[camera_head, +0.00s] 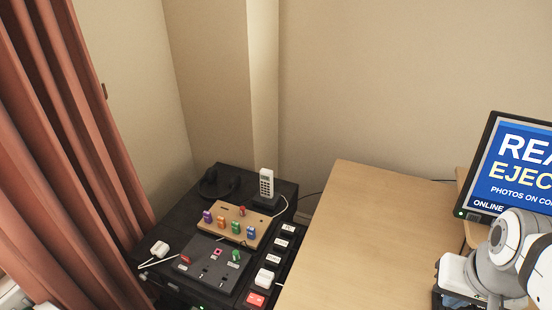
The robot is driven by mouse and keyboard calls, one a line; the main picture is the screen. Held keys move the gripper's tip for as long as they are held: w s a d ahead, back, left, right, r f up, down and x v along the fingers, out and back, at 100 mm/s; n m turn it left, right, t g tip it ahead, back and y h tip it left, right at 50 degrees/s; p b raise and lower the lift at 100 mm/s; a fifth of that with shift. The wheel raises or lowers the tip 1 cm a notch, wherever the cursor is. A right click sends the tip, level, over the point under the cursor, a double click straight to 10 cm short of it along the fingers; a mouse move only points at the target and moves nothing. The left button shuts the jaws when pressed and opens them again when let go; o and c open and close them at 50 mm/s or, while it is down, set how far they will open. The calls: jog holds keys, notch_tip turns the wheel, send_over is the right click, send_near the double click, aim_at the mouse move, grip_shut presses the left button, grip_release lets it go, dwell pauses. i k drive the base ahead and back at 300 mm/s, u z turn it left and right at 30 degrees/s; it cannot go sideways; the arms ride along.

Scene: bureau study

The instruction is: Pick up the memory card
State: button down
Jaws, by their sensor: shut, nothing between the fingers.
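I cannot single out the memory card for certain. A small pink square piece (217,252) sits on a dark slotted panel (204,274), but it is too small to identify. A red piece (185,260) and a green piece (236,255) are on the same panel. Behind it, a wooden block (256,219) holds several small coloured sticks. My arm shows at the lower right edge, over the right side of the desk and well apart from these pieces. My gripper's fingers do not show.
A cordless phone (266,184) stands behind the wooden block, with dark headphones (218,184) to its left. A white plug-like item (159,249) lies at left. The wooden desk (358,235) is largely bare. A monitor (512,170) stands right; a red curtain (60,150) hangs left.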

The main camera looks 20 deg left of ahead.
aim_at(185, 260)
jog(key=u, duration=1.45)
jog(key=k, duration=1.1)
jog(key=u, duration=0.85)
jog(key=i, duration=1.2)
jog(key=u, duration=0.15)
